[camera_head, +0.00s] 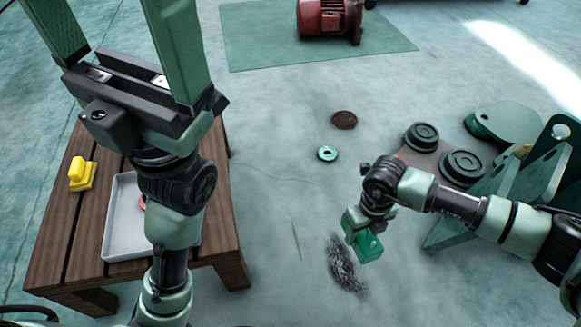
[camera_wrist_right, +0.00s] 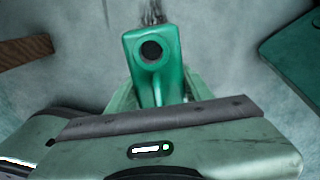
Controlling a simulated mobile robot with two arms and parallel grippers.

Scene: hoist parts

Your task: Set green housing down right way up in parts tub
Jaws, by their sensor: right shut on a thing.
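The green housing (camera_head: 370,247) hangs in my right gripper (camera_head: 362,226) above the floor, right of the wooden table. In the right wrist view the green housing (camera_wrist_right: 153,48) shows a round dark hole facing the camera, and its narrower lower part sits between the fingers of the right gripper (camera_wrist_right: 157,90). I cannot tell which side of it is up. A shallow grey tub (camera_head: 117,236) stands on the table, well left of the housing; a small red thing shows in it, partly behind my left arm. My left gripper (camera_head: 118,30) has its fingers wide apart and empty.
A yellow part (camera_head: 81,174) stands on the wooden table (camera_head: 60,250) beside the tub. A red motor (camera_head: 328,18) sits on a green mat (camera_head: 260,45). A green ring (camera_head: 327,154) and brown disc (camera_head: 344,120) lie on the floor. Dark round parts (camera_head: 421,135) and green plates (camera_head: 505,122) are at right.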

